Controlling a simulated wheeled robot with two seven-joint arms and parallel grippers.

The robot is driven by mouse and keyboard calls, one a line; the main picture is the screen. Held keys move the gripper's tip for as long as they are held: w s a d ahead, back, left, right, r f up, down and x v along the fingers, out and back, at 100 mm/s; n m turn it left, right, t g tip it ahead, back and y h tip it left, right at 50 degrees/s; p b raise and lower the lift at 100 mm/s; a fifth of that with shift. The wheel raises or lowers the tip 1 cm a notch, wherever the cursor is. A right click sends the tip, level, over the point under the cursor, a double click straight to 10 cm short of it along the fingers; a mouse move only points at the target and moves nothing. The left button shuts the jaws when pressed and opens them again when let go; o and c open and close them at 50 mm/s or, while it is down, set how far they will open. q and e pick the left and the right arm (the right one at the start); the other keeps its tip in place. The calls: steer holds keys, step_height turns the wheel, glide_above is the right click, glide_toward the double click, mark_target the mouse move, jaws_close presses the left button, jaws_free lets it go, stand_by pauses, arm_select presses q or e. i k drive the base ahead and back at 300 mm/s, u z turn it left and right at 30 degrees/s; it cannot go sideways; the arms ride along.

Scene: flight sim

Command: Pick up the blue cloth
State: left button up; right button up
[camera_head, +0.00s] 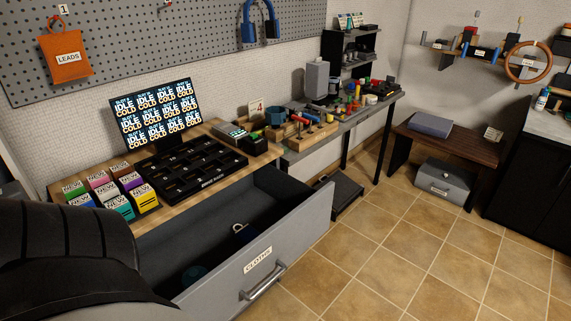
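A grey drawer (228,262) stands open under the workbench, with a label that seems to read "CLOTHS" on its front. A teal-blue item (193,275) lies deeper in the drawer at the left, partly hidden by the drawer front and the dark shape at lower left. A flat blue-grey folded item (430,124) lies on the low bench at the right. Neither gripper is in view.
The wooden workbench (232,163) carries a screen (156,114), a black sorting tray (190,166) and several coloured boxes. A bulky dark shape fills the lower left. The drawer handle (263,283) juts toward the floor. Tiled floor (400,255) is clear at the right.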

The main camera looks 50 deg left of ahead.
mark_target(247, 234)
steer(key=i, duration=2.7)
steer(key=u, duration=4.3)
steer(key=i, duration=1)
